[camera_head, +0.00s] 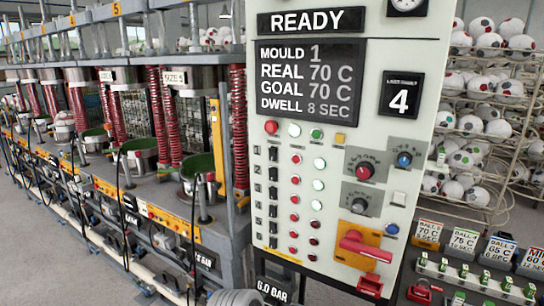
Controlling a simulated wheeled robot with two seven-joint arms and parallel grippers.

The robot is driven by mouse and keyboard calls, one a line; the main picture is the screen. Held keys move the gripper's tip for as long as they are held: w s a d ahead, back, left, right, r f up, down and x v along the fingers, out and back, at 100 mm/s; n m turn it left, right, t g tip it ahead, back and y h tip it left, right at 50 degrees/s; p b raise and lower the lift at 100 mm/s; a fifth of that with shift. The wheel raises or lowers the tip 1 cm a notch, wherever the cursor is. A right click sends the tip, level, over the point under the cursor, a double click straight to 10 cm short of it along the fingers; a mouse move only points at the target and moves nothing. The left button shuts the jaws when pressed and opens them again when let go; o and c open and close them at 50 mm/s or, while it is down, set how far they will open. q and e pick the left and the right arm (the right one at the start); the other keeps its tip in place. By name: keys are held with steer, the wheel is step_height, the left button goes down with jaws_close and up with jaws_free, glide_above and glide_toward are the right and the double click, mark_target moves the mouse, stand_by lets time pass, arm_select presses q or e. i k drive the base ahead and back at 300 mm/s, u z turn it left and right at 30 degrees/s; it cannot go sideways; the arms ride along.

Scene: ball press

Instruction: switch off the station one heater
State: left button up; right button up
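The white control panel (345,120) stands in the middle of the head view. Its left side carries a column of small dark switches with numbered labels; the top switch (273,153) is beside the label 1. To its right are a red lamp (296,159) and a bright greenish lamp (319,163). The switch positions are too small to tell. The display (311,80) reads MOULD 1, REAL 70 C, GOAL 70 C, DWELL 8 SEC, under a READY sign (311,20). Neither of my grippers is in view.
Dial knobs (366,171) and a red lever (362,245) on a yellow plate sit on the panel's right. Press stations (140,150) with red springs line the left. Racks of balls (490,110) stand behind right. Labelled cards (463,241) stand at lower right.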

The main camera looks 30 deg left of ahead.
mark_target(272, 152)
steer(key=z, duration=2)
steer(key=k, duration=0.95)
steer(key=u, duration=1.55)
steer(key=i, duration=0.5)
